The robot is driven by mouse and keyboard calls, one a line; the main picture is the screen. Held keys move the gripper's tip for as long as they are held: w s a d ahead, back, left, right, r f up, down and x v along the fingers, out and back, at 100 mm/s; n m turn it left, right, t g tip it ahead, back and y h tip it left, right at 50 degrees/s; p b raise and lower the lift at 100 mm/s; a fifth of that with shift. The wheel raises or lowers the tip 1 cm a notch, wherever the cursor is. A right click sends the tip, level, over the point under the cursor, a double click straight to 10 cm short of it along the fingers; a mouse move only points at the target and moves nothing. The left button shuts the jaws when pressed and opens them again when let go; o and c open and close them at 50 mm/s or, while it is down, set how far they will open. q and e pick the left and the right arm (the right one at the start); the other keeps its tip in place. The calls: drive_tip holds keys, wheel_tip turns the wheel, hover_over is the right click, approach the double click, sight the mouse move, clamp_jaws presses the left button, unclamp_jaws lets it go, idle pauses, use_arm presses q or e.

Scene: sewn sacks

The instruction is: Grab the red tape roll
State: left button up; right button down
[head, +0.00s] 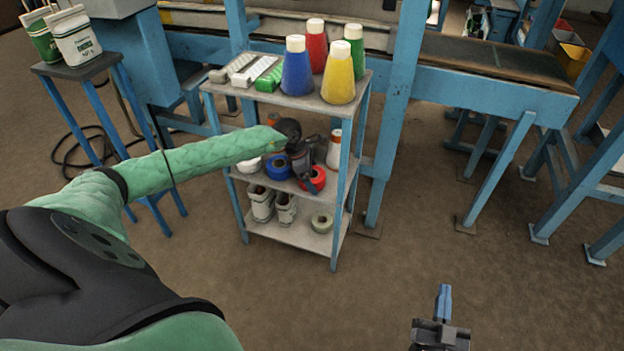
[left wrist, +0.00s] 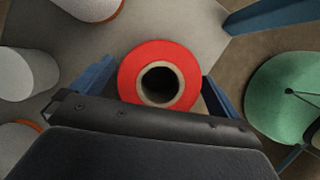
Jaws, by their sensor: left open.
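The red tape roll (head: 314,181) lies on the middle shelf of the small rack in the head view, near the shelf's front right. In the left wrist view the red tape roll (left wrist: 184,56) lies flat with its hollow core showing. My left gripper (head: 309,187) reaches into the middle shelf at the roll. In the left wrist view my left gripper (left wrist: 155,85) is open, with one blue finger on each side of the roll. I cannot tell whether the fingers touch it. My right gripper (head: 444,300) is low at the right, over the floor, its opening unclear.
A blue tape roll (head: 279,167) and a white one (head: 249,165) lie left of the red roll on the middle shelf (head: 333,197). A white bottle (head: 334,149) stands behind right. Thread cones (head: 338,78) stand on the top shelf above. A blue rack post (head: 338,216) is close on the right.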

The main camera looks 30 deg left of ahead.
use_arm(q)
drive_tip(key=c, duration=0.9)
drive_tip(key=shift+r, duration=0.1)
drive_tip(key=shift+c, duration=0.2)
